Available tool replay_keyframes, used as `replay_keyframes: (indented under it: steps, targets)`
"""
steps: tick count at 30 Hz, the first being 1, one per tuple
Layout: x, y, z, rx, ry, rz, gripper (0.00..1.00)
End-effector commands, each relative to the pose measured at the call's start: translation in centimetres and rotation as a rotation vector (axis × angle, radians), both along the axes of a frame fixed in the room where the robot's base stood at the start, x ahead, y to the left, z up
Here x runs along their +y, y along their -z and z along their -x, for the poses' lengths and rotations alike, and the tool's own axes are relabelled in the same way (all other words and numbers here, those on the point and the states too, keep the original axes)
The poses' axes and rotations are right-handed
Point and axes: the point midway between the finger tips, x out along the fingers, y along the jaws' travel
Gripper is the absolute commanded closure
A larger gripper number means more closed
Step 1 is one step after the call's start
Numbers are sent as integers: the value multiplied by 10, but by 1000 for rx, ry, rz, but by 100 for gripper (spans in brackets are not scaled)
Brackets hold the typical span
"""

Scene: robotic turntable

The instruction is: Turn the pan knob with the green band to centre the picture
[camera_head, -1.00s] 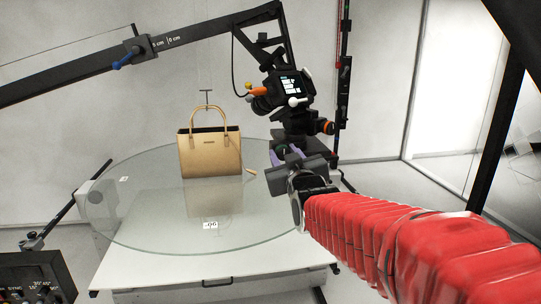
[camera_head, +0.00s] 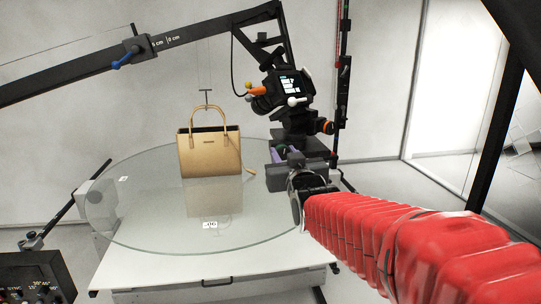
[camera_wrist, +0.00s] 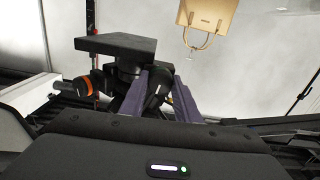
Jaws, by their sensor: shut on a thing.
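The pan knob with the green band (camera_wrist: 157,88) shows between the two purple fingers of my gripper (camera_wrist: 163,82) in the wrist view. The knob is dark, and the fingers partly hide it. In the head view my gripper (camera_head: 279,153) reaches in from the right at the base of the camera rig, shut on the knob; a bit of green shows there. The black camera (camera_head: 283,93) with its small lit screen sits above the knob. The screen's picture is too small to read.
A knob with an orange band (camera_wrist: 84,87) is close left of the fingers in the wrist view. A tan handbag (camera_head: 209,152) stands on the round glass turntable (camera_head: 150,215), left of my gripper. A black boom (camera_head: 90,70) crosses the upper left.

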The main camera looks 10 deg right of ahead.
Motion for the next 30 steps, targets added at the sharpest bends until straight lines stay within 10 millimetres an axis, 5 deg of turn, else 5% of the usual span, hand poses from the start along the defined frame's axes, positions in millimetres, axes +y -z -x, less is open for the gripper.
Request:
replay_keyframes:
  steps: [18, 30]
  targets:
    - [-2, 0, 0, 0, 1, -507, 93]
    - [-3, 1, 0, 0, 1, -660, 93]
